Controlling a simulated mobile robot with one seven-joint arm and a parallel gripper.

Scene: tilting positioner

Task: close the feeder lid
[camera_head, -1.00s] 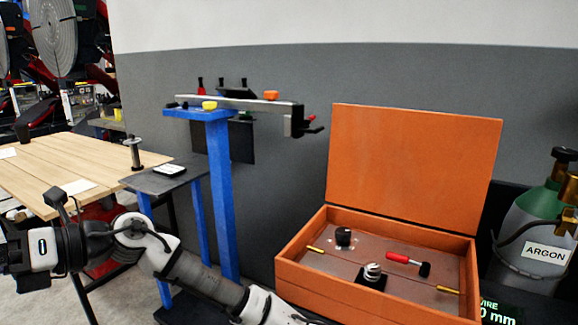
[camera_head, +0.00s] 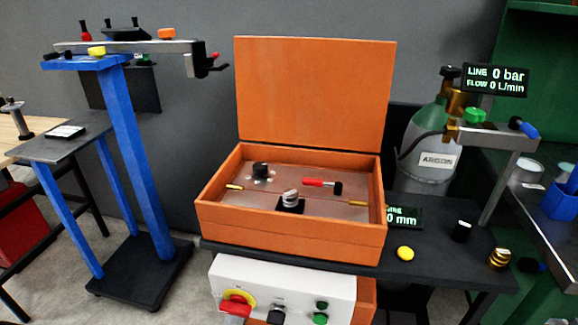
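The orange feeder box (camera_head: 290,225) stands in the middle of the view on a dark bench. Its orange lid (camera_head: 315,90) stands open, upright along the back edge of the box. Inside the box I see a grey plate with a black knob (camera_head: 261,170), a red-handled lever (camera_head: 318,183), a silver roller piece (camera_head: 290,197) and brass guides at either side. Nothing is touching the lid. My gripper is outside the view.
A blue stand (camera_head: 135,150) with a metal arm is at left. A gas cylinder (camera_head: 430,150) and a yellow button (camera_head: 405,253) are right of the box. A white control panel (camera_head: 280,285) with a red switch sits below. The space in front of the lid looks clear.

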